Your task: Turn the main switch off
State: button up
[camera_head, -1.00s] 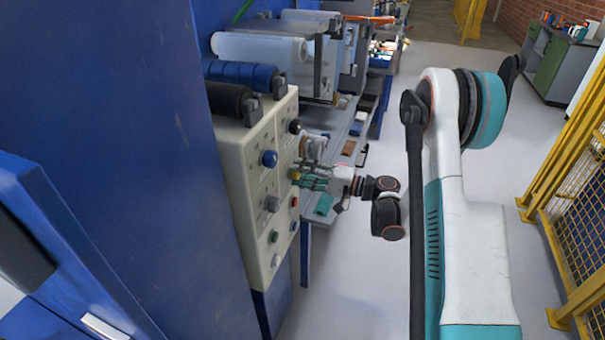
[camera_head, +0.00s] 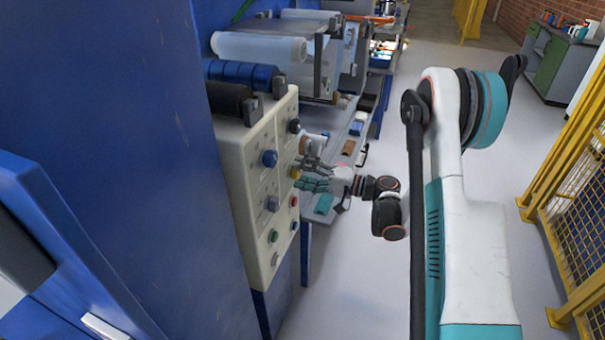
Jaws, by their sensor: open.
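A beige control panel (camera_head: 245,165) with several knobs and buttons fills the centre left. I cannot tell from any label which control is the main switch. A yellow-orange control (camera_head: 295,172) sits on the panel right at my fingertips. My gripper (camera_head: 302,174) is open, with its grey and teal fingers spread and pointing left at this control. The fingers look empty; I cannot tell whether they touch the panel. Also on the panel are a black knob (camera_head: 294,126), a blue knob (camera_head: 269,158), a grey knob (camera_head: 272,203), a red button (camera_head: 294,201) and a green button (camera_head: 273,237).
A blue machine wall (camera_head: 120,130) stands close on the left. Film rollers (camera_head: 262,47) and a grey bench (camera_head: 338,145) lie behind the panel. A yellow fence (camera_head: 560,180) stands at the right. Open floor lies between the machine and the fence.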

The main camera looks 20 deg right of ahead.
jog(key=v, duration=1.2)
jog(key=shift+w+a, duration=0.15)
